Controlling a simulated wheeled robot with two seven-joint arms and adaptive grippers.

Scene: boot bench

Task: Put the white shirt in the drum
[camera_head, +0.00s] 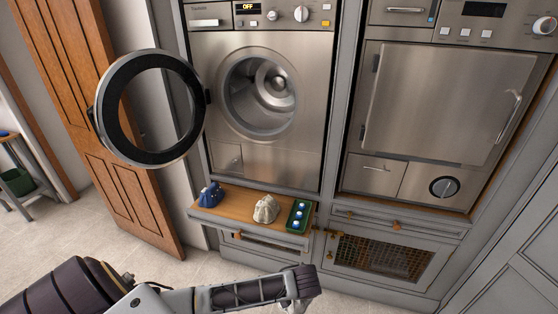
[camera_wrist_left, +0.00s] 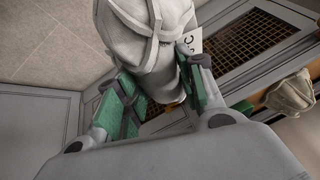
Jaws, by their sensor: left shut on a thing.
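The white shirt (camera_wrist_left: 150,35) is a pale folded bundle, held between the green-padded fingers of my left gripper (camera_wrist_left: 158,92) in the left wrist view. In the head view my left gripper (camera_head: 297,287) is low in front of the bench, well below and apart from the drum. The shirt is mostly hidden there. The drum (camera_head: 258,92) is in the washing machine at upper middle; its opening is uncovered. The round door (camera_head: 150,108) stands swung open to the left. My right gripper is not in view.
A wooden shelf (camera_head: 236,205) below the machine bears a blue bundle (camera_head: 210,195), a beige bundle (camera_head: 266,209) and a green tray (camera_head: 299,216) with blue-and-white pods. A second appliance (camera_head: 436,105) stands at right, shut. A wooden door (camera_head: 95,120) is at left.

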